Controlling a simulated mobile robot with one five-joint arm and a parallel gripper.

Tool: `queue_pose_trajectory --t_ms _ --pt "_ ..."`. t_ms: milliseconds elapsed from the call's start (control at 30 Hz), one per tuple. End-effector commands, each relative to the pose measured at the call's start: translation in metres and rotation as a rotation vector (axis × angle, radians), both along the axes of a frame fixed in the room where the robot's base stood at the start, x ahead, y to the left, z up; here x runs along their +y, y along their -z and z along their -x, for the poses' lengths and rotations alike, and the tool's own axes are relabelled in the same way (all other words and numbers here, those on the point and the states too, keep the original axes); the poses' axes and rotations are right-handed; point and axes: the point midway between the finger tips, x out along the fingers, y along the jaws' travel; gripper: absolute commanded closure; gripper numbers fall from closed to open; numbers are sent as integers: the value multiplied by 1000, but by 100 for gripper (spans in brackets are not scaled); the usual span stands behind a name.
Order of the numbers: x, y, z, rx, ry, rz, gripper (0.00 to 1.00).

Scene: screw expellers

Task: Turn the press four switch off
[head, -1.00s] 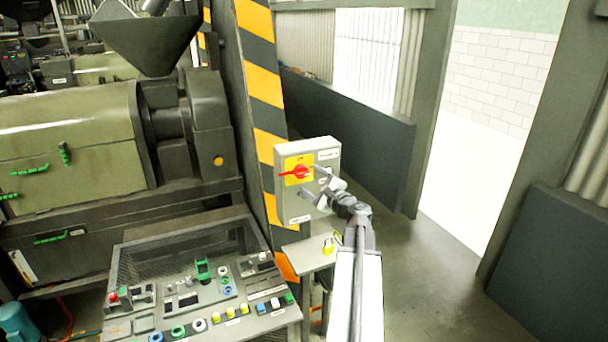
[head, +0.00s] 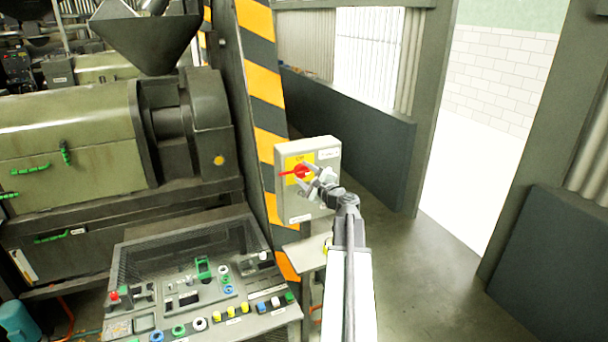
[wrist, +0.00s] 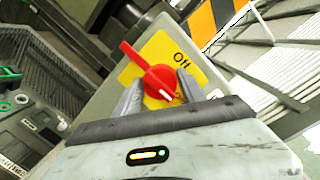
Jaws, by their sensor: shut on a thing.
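The switch is a red rotary handle (head: 299,171) on a yellow plate (head: 293,160), set on a grey box (head: 300,207) in front of the striped post. In the head view its lever points left. In the wrist view the red handle (wrist: 157,79) has its long lever toward the upper left, and the word "Off" shows on the yellow plate (wrist: 148,52). My gripper (head: 308,179) reaches the handle from the lower right. In the wrist view the fingers of my gripper (wrist: 159,90) stand on both sides of the round red hub, shut on it.
A control desk (head: 205,290) with buttons stands at the lower left, before the green press (head: 75,140). A yellow and black striped post (head: 264,105) rises behind the switch box. Open floor (head: 430,285) lies to the right, below a dark low wall.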

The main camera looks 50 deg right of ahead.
Motion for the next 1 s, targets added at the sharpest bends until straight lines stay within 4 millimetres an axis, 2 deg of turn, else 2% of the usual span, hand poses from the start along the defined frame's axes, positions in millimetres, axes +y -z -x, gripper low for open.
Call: queue_pose_trajectory --t_ms 367,1000 --pt "2 -1 0 86 -3 207 93" --pt "3 2 0 316 -3 772 93"
